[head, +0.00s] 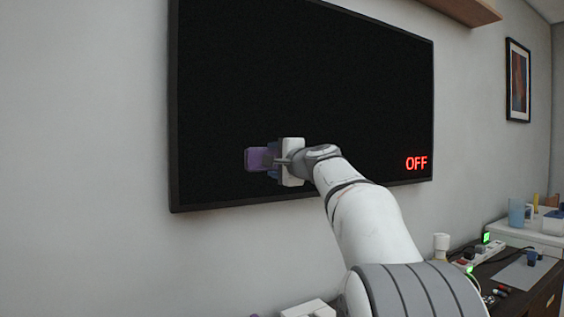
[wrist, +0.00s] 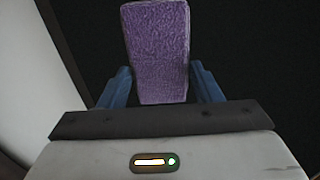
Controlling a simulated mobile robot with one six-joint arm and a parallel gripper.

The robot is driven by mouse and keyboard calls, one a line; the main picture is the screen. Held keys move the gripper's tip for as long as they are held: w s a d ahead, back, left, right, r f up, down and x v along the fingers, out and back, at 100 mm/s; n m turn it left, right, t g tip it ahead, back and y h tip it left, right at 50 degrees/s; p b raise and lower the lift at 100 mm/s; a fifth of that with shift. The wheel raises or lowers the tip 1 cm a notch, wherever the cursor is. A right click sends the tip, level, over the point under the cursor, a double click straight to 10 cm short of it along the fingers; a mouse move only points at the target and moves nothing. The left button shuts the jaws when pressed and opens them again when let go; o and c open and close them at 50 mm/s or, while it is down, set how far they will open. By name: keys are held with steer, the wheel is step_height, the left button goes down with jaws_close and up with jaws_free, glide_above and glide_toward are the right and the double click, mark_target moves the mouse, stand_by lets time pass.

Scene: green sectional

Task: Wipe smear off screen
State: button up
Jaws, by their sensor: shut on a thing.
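A large black screen (head: 310,80) hangs on the wall and shows a red "OFF" sign (head: 416,163) at its lower right. My gripper (head: 274,160) is in front of the screen's lower left part. It is shut on a purple wiping pad (head: 257,159), which points left in the head view. In the wrist view, the purple pad (wrist: 158,50) stands between the two blue fingers (wrist: 160,88) with the dark screen behind it. I cannot tell whether the pad touches the screen. No smear shows on the visible screen; my gripper and arm hide part of its lower area.
A wooden shelf (head: 465,10) is above the screen at the right, and a framed picture (head: 517,80) hangs farther right. A dark desk (head: 545,287) at the lower right holds a power strip (head: 478,256) and a white cup (head: 441,244). The wall left of the screen is bare.

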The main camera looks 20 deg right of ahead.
steer(key=shift+s+a, duration=0.3)
steer(key=shift+a, duration=1.3)
steer(key=shift+s+a, duration=0.3)
steer(key=shift+a, duration=1.25)
steer(key=shift+s+a, duration=0.3)
steer(key=shift+a, duration=1.3)
steer(key=shift+f, duration=0.1)
steer(key=shift+s+d, duration=0.1)
steer(key=shift+s, duration=0.1)
steer(key=shift+s+d+b, duration=0.2)
steer(key=shift+s+b, duration=0.15)
steer(key=shift+s, duration=0.55)
steer(key=shift+s+d+b, duration=0.15)
steer(key=shift+s+b, duration=0.2)
steer(key=shift+s, duration=0.55)
steer(key=shift+s+d+b, duration=0.2)
steer(key=shift+s+b, duration=0.15)
steer(key=shift+s, duration=0.55)
steer(key=shift+s, duration=0.1)
steer(key=s, duration=0.1)
steer(key=s+b, duration=0.1)
steer(key=shift+s+d, duration=0.3)
steer(key=shift+s, duration=0.1)
